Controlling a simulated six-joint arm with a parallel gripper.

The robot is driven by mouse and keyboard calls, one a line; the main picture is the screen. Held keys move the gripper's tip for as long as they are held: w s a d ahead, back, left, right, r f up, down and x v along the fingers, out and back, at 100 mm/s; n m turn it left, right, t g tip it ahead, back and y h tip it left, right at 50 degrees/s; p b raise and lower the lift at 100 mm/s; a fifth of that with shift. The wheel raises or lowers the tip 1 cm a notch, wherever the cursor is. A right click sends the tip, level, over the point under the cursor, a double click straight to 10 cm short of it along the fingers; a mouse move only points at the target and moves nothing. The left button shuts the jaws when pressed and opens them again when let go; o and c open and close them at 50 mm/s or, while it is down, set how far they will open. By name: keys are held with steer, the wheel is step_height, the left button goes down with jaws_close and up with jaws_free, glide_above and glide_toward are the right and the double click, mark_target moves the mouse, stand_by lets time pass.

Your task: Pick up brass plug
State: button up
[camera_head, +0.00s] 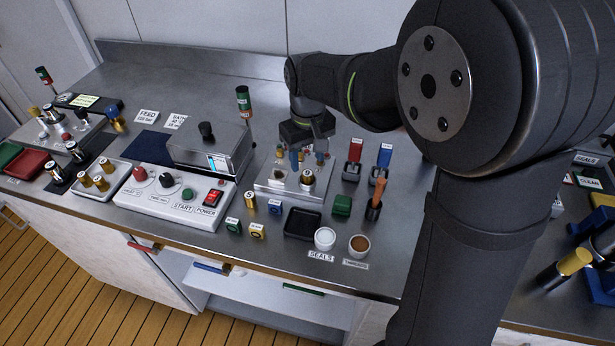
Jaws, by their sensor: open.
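Several brass-coloured cylinders (101,184) stand in a pale tray at the left. Another small brass-coloured cylinder with a light label (250,203) stands on the bench left of a steel block (268,184). I cannot tell which piece is the brass plug. My gripper (309,156) is above the steel block, pointing down and open. Small blue and brass-coloured fittings (281,153) show on the block close to the fingers. I cannot tell whether the fingers touch any of them, and parts of the block are hidden behind the gripper.
A white control panel (160,205) with a START button and red POWER switch lies left of the block. A clear-covered box (210,150) stands behind it. A black tray (302,222), white cup (325,238) and brown-filled cup (359,245) line the front. My arm hides the bench's right-centre.

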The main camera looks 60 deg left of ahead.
mark_target(307, 173)
step_height(307, 173, down, 4)
steer(key=shift+s+d+f, duration=0.1)
steer(key=shift+d+f, duration=0.05)
jaws_close()
stand_by(0.3)
